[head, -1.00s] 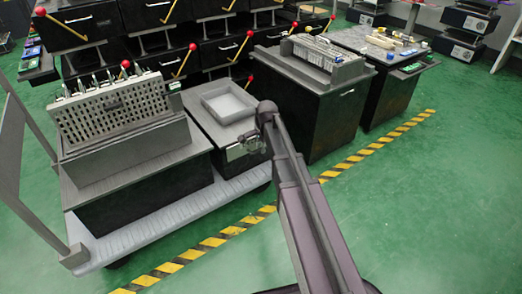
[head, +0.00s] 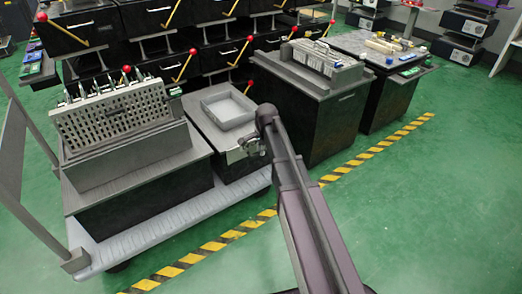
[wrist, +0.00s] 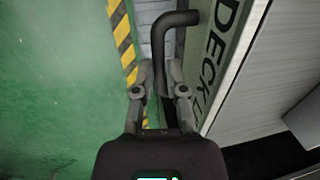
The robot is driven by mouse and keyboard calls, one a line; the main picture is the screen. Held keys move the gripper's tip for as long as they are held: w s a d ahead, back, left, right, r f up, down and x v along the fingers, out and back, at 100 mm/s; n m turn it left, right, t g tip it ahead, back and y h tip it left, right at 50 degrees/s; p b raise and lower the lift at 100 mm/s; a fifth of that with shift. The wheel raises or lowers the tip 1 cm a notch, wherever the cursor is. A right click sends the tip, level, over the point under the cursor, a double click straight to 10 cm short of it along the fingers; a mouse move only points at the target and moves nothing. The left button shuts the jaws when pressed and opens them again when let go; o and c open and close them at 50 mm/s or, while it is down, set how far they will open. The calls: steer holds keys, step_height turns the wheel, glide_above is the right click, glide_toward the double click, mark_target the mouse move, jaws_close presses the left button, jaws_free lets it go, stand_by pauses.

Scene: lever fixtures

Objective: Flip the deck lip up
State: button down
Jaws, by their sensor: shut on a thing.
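In the wrist view, a panel (wrist: 226,45) lettered "DECK L" runs along the right side, with the rest of the lettering hidden. A black bent handle (wrist: 167,45) stands beside the panel, its top turned to the right. My gripper (wrist: 160,78) is shut on the handle, with one finger on each side of its lower shaft. In the head view my gripper (head: 244,150) is small, at the front edge of the low bench with the grey tray. The handle and lettering cannot be made out there.
A cart with a pale grey bed (head: 180,215) carries a perforated rack (head: 112,115). An open grey tray (head: 227,106) lies just behind my gripper. A dark cabinet (head: 315,110) stands close on the right. Green floor (head: 430,210) lies free beyond the striped line.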

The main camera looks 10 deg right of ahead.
steer(key=shift+r+p, duration=2.05)
steer(key=shift+r, duration=0.35)
steer(key=c, duration=1)
jaws_free()
steer(key=shift+o, duration=0.2)
steer(key=shift+f, duration=0.25)
step_height(320, 180, down, 6)
steer(key=b, duration=0.6)
steer(key=shift+r, duration=0.15)
steer(key=s+r+n+p, duration=0.2)
steer(key=s+r+p, duration=0.2)
steer(key=r+p, duration=0.7)
steer(key=s+r+n+p, duration=0.2)
steer(key=s+r+p, duration=0.1)
steer(key=r+p, duration=0.8)
steer(key=s+r+n+p, duration=0.2)
steer(key=s+r+p, duration=0.2)
steer(key=r+p, duration=0.8)
steer(key=shift+s+g, duration=0.35)
steer(key=shift+g, duration=0.05)
